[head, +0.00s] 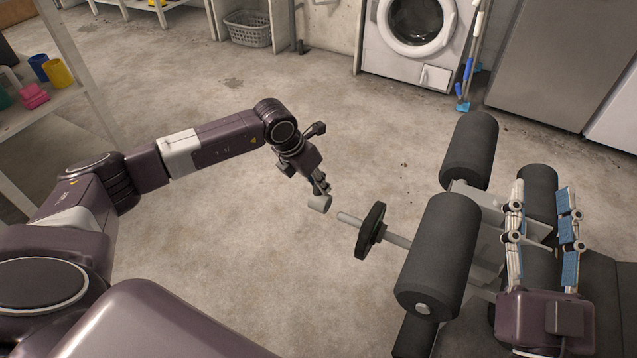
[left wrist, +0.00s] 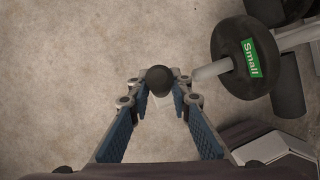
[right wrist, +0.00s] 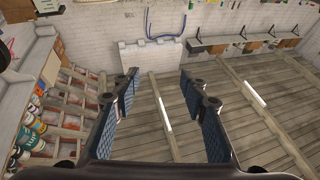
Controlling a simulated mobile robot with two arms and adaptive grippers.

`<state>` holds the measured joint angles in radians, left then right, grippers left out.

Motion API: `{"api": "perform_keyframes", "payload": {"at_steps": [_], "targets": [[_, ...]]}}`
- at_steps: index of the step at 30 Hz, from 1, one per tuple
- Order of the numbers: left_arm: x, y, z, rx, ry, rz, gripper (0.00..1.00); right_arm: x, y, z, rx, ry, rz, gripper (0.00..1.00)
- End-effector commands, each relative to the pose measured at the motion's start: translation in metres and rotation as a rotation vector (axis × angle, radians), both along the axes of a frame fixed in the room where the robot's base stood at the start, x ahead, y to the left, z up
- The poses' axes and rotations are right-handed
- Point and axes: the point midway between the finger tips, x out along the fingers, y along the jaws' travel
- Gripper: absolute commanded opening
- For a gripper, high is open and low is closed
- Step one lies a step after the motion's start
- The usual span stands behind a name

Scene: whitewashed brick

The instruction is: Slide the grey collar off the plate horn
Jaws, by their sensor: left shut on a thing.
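The grey collar (head: 319,204) is a short light cylinder. My left gripper (head: 322,188) is shut on it and holds it off the floor. The collar is apart from the plate horn (head: 349,219), with a small gap at the horn's free tip. In the left wrist view the collar (left wrist: 159,79) shows its dark round end between the fingertips (left wrist: 160,90). The horn (left wrist: 211,70) carries a black plate (left wrist: 245,57) with a green "Small" label. My right gripper (head: 543,215) is open and empty above the bench; its spread fingers show in the right wrist view (right wrist: 165,85).
Black foam rollers (head: 440,250) and the machine's frame stand right of the plate. A shelf (head: 45,112) with cups is at the left. A washing machine (head: 390,52) and a grey basket (head: 247,32) stand at the back. The middle floor is clear.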

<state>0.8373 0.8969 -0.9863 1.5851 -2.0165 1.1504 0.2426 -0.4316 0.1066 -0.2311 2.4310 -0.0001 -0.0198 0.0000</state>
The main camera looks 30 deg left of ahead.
Motion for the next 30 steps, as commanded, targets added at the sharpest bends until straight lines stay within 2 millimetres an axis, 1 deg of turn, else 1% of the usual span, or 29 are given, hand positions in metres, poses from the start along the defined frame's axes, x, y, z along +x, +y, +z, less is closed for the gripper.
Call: {"api": "perform_keyframes", "payload": {"at_steps": [18,30], "targets": [[0.001,0.0,0.011,-0.001,-0.002,0.0,0.0,0.009,-0.001,-0.039,-0.044,0.174,-0.007,0.4],[0.001,0.0,0.017,-0.001,-0.002,0.0,0.0,0.013,-0.003,-0.06,-0.072,0.274,-0.013,0.4]]}}
